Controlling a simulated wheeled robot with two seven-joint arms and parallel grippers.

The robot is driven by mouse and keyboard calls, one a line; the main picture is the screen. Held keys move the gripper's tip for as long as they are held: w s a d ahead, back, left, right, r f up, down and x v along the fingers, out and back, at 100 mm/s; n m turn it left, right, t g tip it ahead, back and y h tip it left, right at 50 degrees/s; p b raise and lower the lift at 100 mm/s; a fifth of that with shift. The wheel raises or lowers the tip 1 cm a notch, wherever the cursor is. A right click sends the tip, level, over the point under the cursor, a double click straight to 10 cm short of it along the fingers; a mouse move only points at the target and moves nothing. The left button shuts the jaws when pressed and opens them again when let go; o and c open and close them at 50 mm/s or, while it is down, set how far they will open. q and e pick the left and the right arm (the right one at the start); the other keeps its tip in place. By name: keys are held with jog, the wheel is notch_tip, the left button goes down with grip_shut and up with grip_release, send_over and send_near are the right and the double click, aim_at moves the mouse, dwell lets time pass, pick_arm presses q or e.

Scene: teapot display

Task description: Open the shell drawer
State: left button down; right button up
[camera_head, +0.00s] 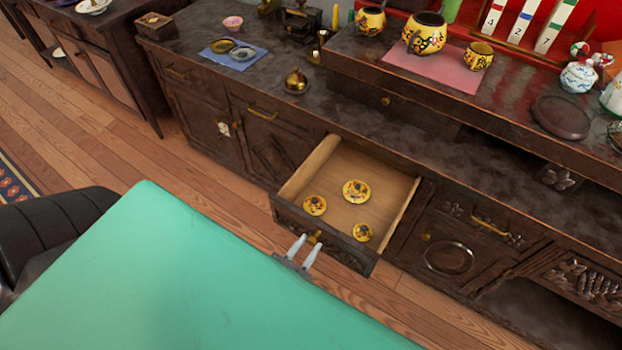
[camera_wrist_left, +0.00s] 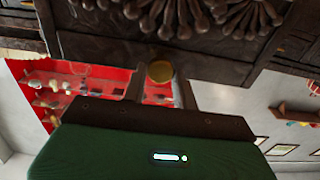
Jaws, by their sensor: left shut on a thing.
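The drawer (camera_head: 330,165) of the dark wooden cabinet stands pulled out, its pale wooden inside showing. Several small yellow patterned lids or dishes (camera_head: 356,191) lie in it. A brass knob (camera_head: 315,236) sits on its dark front. My left gripper (camera_head: 309,243) is at this knob, its two pale fingers on either side. In the left wrist view, the round knob (camera_wrist_left: 160,72) shows between my left fingers (camera_wrist_left: 160,92), below a carved, shell-like fan (camera_wrist_left: 205,15) on the front. The left gripper is shut on the knob. My right gripper is out of view.
The cabinet top (camera_head: 345,110) holds a brass pot (camera_head: 296,81) and a blue cloth (camera_head: 233,54) with small dishes. A raised shelf at right carries yellow pots (camera_head: 424,33) on a pink cloth (camera_head: 450,70). Wooden floor (camera_head: 190,180) is free in front of the cabinet.

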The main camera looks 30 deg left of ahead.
pick_arm(q)
jog(key=c, duration=1.1)
grip_release()
jog(key=shift+s, duration=0.1)
jog(key=s, duration=1.3)
jog(key=shift+s+a, duration=0.25)
jog(key=shift+s, duration=0.1)
